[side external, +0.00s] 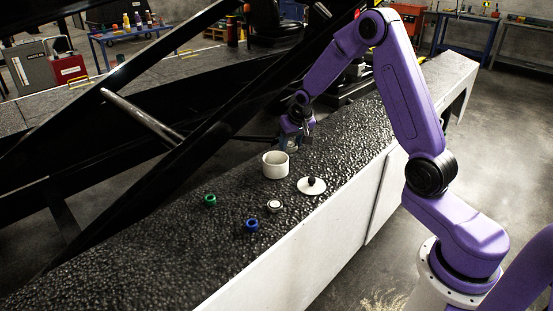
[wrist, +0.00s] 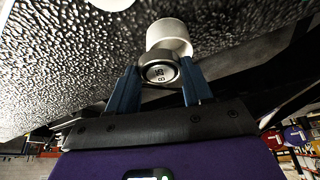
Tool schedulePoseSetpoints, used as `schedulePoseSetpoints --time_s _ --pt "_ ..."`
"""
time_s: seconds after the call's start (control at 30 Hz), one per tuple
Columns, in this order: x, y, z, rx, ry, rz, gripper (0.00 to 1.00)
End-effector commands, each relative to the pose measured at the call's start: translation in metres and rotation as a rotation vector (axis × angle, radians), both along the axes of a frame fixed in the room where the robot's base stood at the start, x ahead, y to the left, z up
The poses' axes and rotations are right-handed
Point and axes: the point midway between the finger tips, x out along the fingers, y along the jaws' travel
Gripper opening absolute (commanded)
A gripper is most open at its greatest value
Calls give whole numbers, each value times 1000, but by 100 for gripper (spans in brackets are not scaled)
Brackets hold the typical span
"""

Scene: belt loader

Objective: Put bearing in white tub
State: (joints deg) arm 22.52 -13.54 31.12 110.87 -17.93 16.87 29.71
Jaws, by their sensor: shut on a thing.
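The white tub (side external: 276,172) stands upright and open on the dark, bumpy belt. It also shows in the wrist view (wrist: 168,32), just beyond the bearing. My gripper (side external: 293,142) is low over the belt, behind and slightly right of the tub in the side view. In the wrist view its two blue fingers are shut on the bearing (wrist: 159,72), a round metal piece with a dark face and pale markings. The bearing overlaps the tub's near edge in that view. I cannot tell whether they touch. The tub's inside is hidden in the wrist view.
A white lid with a black knob (side external: 311,187) lies right of the tub. A green ring (side external: 210,200), a blue ring (side external: 251,225) and a small pale round part (side external: 274,206) lie in front. Black loader beams (side external: 180,145) rise behind the belt. The near-left belt is clear.

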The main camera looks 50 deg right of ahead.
Motion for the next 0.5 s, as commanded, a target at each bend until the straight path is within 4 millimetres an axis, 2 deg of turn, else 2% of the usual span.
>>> schedulePoseSetpoints --time_s 0.2,0.5 --pt "36 -9 -18 0 0 -1 17" --pt "67 -16 -58 1 0 0 17"
